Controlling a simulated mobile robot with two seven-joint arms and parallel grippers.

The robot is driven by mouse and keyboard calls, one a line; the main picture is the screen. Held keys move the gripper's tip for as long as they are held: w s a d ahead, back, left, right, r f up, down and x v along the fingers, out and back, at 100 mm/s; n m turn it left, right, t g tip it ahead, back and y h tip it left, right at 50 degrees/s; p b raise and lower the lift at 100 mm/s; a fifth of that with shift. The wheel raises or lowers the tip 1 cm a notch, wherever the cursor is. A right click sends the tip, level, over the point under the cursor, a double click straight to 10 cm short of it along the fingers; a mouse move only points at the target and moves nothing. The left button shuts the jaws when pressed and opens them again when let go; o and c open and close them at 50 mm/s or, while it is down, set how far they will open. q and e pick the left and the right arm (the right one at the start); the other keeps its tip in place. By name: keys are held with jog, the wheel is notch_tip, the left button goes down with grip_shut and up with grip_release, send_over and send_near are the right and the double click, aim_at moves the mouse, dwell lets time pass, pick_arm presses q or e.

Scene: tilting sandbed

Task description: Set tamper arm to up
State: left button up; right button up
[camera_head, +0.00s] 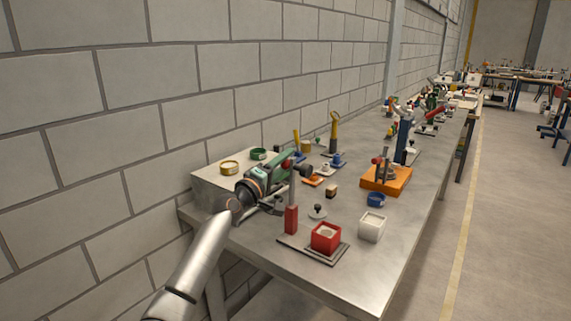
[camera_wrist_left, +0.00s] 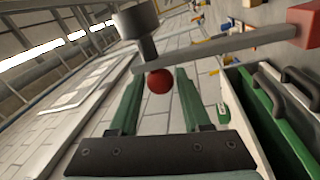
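The tamper has a red post (camera_head: 291,220) on a dark base plate beside a red open box (camera_head: 326,237) with pale fill. Its grey arm (camera_head: 292,189) stands about upright above the post, with the black tamper head (camera_head: 304,171) at its upper end. In the left wrist view the grey bar (camera_wrist_left: 235,46) runs from the red block (camera_wrist_left: 305,22) to the dark head (camera_wrist_left: 137,22). A red ball knob (camera_wrist_left: 159,81) is between my left gripper's (camera_wrist_left: 159,84) green fingers, with a gap showing beside it. My left gripper also shows in the head view (camera_head: 285,165). My right gripper is out of view.
A white box (camera_head: 372,227) and a blue ring (camera_head: 376,199) stand right of the red box. An orange block (camera_head: 386,180) with a clamp is behind them. A grey bin (camera_head: 212,182) with rings stands by the wall. The near right bench corner is clear.

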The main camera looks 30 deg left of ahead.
pick_arm(q)
jog(key=shift+o, duration=1)
jog(key=shift+f, duration=0.1)
jog(key=s+f, duration=0.2)
jog(key=s, duration=1)
jog(key=shift+s+a, duration=0.2)
jog(key=shift+a, duration=0.15)
